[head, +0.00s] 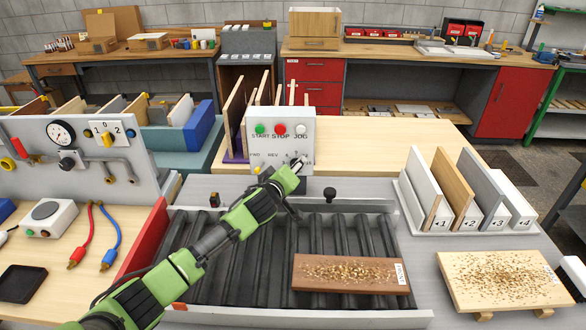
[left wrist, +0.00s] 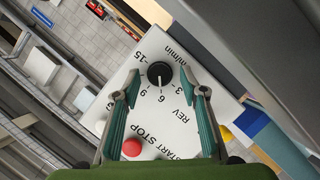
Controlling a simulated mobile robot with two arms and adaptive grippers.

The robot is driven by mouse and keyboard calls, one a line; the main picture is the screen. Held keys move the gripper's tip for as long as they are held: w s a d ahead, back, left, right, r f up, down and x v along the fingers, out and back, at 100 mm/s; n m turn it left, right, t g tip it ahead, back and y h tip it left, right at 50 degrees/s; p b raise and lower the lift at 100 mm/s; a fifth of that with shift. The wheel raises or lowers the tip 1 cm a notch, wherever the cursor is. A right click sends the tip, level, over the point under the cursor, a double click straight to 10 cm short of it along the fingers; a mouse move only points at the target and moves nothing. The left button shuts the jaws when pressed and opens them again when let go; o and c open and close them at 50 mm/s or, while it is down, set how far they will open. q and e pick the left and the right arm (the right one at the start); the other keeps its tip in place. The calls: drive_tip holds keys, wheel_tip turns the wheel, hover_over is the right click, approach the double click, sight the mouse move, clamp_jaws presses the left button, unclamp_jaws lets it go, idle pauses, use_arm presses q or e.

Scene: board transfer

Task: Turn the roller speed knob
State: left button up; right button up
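The white control box (head: 268,142) stands behind the roller bed, with START, STOP and JOG buttons on its face. The black roller speed knob (left wrist: 159,73) shows in the left wrist view, inside a scale with 3, 6, 9 and 15 and the label m/min. Its white pointer line is toward 6. My left gripper (head: 298,167) is at the lower right of the box face and mostly hides the knob in the head view. In the left wrist view its fingers (left wrist: 163,85) are apart, one on each side of the knob; I see no clear contact. My right gripper is not in view.
A brown board with chips (head: 350,274) lies on the black rollers (head: 240,255). A rack with numbered slots (head: 440,227) holds several boards at right. A light board (head: 505,280) lies front right. A gauge panel (head: 85,150) stands at left.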

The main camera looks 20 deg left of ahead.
use_arm(q)
drive_tip(key=c, duration=0.9)
drive_tip(key=shift+o, duration=0.2)
drive_tip(key=shift+d+m+p, duration=0.1)
drive_tip(key=shift+m+p, duration=0.2)
drive_tip(key=shift+w+d+r+m+g+y+p, duration=0.15)
drive_tip(key=shift+m+g+y+p, duration=0.25)
drive_tip(key=shift+m+y, duration=0.75)
drive_tip(key=shift+s+d+m+g+y+p, duration=0.15)
drive_tip(key=shift+m+g+y, duration=0.5)
drive_tip(key=shift+m, duration=0.9)
drive_tip(key=shift+w, duration=0.1)
drive_tip(key=o, duration=1.1)
